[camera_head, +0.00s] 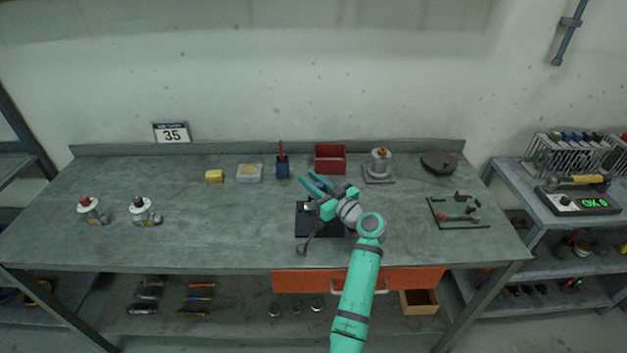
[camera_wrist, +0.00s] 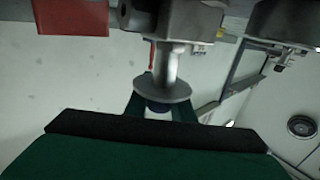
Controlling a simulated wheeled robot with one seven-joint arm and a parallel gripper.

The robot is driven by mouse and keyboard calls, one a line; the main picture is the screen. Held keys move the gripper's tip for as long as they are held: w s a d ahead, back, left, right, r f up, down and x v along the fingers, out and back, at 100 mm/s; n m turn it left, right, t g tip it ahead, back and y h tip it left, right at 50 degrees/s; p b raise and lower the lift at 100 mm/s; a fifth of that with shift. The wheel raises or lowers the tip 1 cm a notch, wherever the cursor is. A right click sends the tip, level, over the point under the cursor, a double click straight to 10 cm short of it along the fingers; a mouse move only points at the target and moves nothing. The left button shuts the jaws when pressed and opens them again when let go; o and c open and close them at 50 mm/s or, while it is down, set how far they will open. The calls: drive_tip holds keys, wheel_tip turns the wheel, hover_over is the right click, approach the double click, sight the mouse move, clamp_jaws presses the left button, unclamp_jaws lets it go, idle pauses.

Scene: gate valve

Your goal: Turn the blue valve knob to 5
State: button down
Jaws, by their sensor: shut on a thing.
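In the wrist view the blue valve knob (camera_wrist: 157,108) sits between the two fingers of my gripper (camera_wrist: 158,112), which is shut on it. A round grey disc (camera_wrist: 165,91) and a metal stem lie just beyond the knob, joined to the grey valve body (camera_wrist: 185,28). The disc's markings cannot be read from here. In the head view my gripper (camera_head: 316,200) is over the black plate (camera_head: 302,228) near the middle of the bench. There it hides the knob and most of the valve.
Two other valves, one red-knobbed (camera_head: 92,212) and one dark-knobbed (camera_head: 146,213), stand at left. A yellow block (camera_head: 214,176), red bin (camera_head: 330,160), red-topped fixture (camera_head: 379,163) and dark round object (camera_head: 438,162) stand behind. A green tray (camera_head: 462,223) lies right. The left-middle bench is clear.

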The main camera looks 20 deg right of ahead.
sight(323, 189)
drive_tip(key=shift+s+a+n+g+y, duration=0.15)
drive_tip(key=shift+a+n+g+y, duration=0.1)
drive_tip(key=shift+n+g+y, duration=0.6)
drive_tip(key=shift+s+a+n+g+y, duration=0.1)
drive_tip(key=shift+a+n+g+y, duration=0.2)
drive_tip(key=shift+n+y, duration=0.6)
drive_tip(key=shift+f+g+y, duration=0.1)
drive_tip(key=shift+g+y, duration=0.15)
drive_tip(key=shift+y, duration=0.3)
drive_tip(key=c, duration=1.5)
unclamp_jaws()
drive_tip(key=shift+s+d, duration=0.1)
drive_tip(key=v, duration=1)
drive_tip(key=shift+s+d, duration=0.2)
drive_tip(key=shift+s, duration=0.05)
